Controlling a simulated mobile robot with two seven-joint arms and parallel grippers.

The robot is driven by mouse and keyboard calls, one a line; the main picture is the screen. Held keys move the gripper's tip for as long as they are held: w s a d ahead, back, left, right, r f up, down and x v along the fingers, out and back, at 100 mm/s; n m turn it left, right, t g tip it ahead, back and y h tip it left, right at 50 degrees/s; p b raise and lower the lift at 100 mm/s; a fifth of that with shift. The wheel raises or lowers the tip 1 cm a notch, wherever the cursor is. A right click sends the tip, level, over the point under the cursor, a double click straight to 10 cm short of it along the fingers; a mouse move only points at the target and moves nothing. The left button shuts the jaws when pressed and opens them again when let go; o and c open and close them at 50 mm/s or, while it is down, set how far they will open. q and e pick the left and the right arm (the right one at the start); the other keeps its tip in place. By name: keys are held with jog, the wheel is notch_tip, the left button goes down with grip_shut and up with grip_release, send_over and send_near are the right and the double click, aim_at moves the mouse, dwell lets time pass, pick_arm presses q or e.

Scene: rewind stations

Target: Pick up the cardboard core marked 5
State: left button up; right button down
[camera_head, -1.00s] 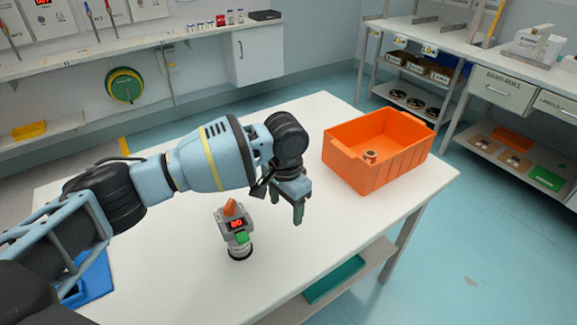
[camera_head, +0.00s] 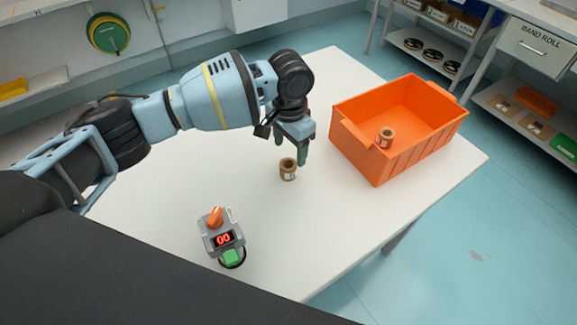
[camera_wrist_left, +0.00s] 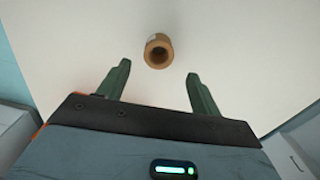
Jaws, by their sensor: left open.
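A small brown cardboard core (camera_head: 288,169) stands upright on the white table, just below and beside my left gripper (camera_head: 291,150). In the left wrist view the same core (camera_wrist_left: 158,51) lies ahead of the gap between the two green fingertips (camera_wrist_left: 158,70), and its open end shows. The left gripper is open and empty, apart from the core. A second core (camera_head: 385,138) stands in the orange bin at the right. Both cores seem to carry a pale label, but I cannot read a number on either. My right gripper is not in view.
The orange bin (camera_head: 395,160) stands on the right part of the white table (camera_head: 190,192). A grey device with a red "00" display, orange knob and green button (camera_head: 223,238) stands towards the front. The table between them is clear. Shelves (camera_head: 520,105) stand beyond, at the right.

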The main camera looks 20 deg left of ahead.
aim_at(288, 166)
pick_arm(q)
jog(key=shift+f, duration=0.85)
jog(key=f, duration=0.4)
jog(key=shift+s, duration=0.4)
jog(key=shift+f, duration=0.55)
jog(key=shift+c, duration=0.5)
jog(key=c, duration=1)
